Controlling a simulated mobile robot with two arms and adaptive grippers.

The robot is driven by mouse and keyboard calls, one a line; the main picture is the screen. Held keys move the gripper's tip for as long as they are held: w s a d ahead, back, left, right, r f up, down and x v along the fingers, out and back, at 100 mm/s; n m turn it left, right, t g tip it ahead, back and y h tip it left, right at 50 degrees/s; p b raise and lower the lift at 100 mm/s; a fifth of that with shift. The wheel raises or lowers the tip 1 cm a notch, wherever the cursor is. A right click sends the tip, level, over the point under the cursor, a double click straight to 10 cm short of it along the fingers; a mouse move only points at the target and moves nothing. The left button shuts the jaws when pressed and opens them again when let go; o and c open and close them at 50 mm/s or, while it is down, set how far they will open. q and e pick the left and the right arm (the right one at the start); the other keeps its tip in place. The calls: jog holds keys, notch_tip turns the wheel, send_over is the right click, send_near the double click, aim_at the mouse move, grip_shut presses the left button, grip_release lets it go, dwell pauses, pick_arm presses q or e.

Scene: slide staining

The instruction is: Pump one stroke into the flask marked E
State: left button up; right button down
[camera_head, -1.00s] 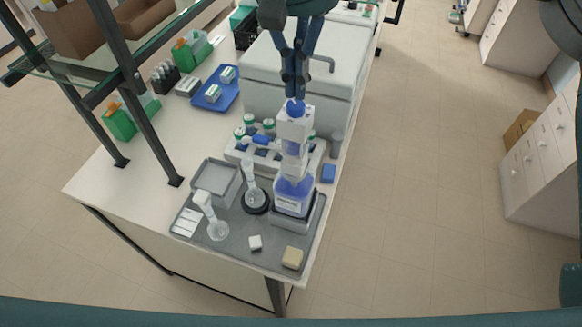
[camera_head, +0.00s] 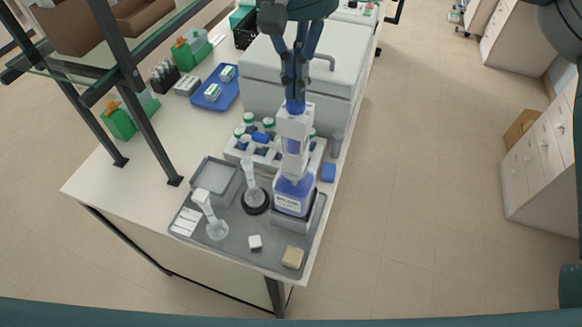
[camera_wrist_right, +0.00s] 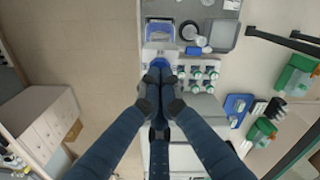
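A bottle-top dispenser on a bottle with blue liquid (camera_head: 294,197) stands on the right of the grey tray. Its white pump body (camera_head: 294,125) rises above the bottle, topped by a blue knob (camera_head: 295,105). My right gripper (camera_head: 294,84) points down with its fingers close together at the knob; it also shows in the right wrist view (camera_wrist_right: 160,75). It looks shut on the knob, though the fingers partly hide the contact. One clear flask (camera_head: 252,190) stands on a black round base left of the bottle; another (camera_head: 214,226) stands further front-left. Their markings are unreadable. My left gripper is out of view.
The grey work tray (camera_head: 225,252) also holds a shallow grey dish (camera_head: 216,178), white slips, a small white block (camera_head: 255,242) and a beige block (camera_head: 292,257). A rack of green-capped bottles (camera_head: 240,155) stands behind. Shelf posts stand at left.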

jog(key=shift+f+b, duration=0.75)
jog(key=shift+f, duration=0.55)
jog(key=shift+s+f, duration=0.1)
jog(key=shift+r+p, duration=1.65)
jog(key=shift+r, duration=0.3)
notch_tip(320, 180, up, 5)
jog(key=p, duration=0.4)
jog(key=shift+r, duration=0.1)
